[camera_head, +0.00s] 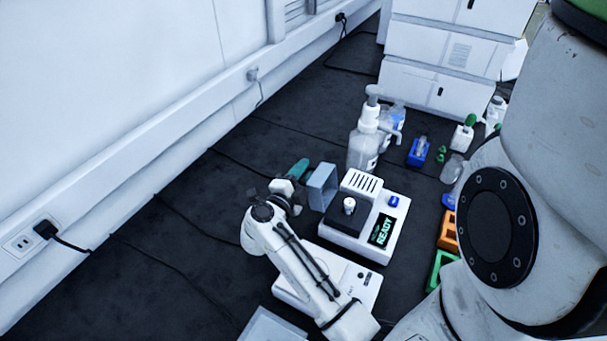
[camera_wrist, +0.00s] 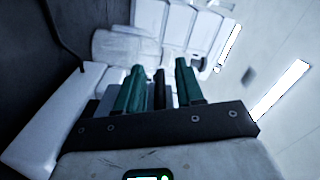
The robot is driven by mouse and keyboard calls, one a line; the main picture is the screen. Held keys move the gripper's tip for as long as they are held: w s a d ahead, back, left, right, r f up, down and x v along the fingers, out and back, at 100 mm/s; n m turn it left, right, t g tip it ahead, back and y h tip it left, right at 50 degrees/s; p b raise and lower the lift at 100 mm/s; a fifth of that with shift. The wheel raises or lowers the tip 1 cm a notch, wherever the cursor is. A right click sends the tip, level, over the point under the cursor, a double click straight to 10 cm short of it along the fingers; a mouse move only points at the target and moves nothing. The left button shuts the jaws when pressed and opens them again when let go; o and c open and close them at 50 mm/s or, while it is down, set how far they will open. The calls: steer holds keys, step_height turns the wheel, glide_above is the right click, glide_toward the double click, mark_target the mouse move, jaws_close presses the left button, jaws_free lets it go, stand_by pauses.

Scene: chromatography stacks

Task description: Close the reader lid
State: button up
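The reader (camera_head: 340,243) is a white box with a lit READY screen (camera_head: 383,230), a blue button and a vented top. A white-capped piece (camera_head: 349,205) stands on its dark middle section. The reader lid (camera_head: 322,186), a grey-blue panel, stands raised at the reader's left side. My gripper (camera_head: 298,170) is just behind and left of the lid; I cannot tell whether it touches. In the wrist view, the gripper's two teal fingers (camera_wrist: 160,85) are apart, with a dark shape between them that I cannot identify. Nothing is clearly held.
A second white device (camera_head: 355,283) lies in front of the reader, partly under my arm. A pump bottle (camera_head: 364,145) stands close behind the reader. A blue rack (camera_head: 418,152), an orange rack (camera_head: 447,232) and a green rack (camera_head: 438,268) are to the right. The dark bench left is mostly clear.

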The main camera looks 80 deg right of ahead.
jaws_close()
steer(key=shift+r, duration=0.1)
stand_by(0.6)
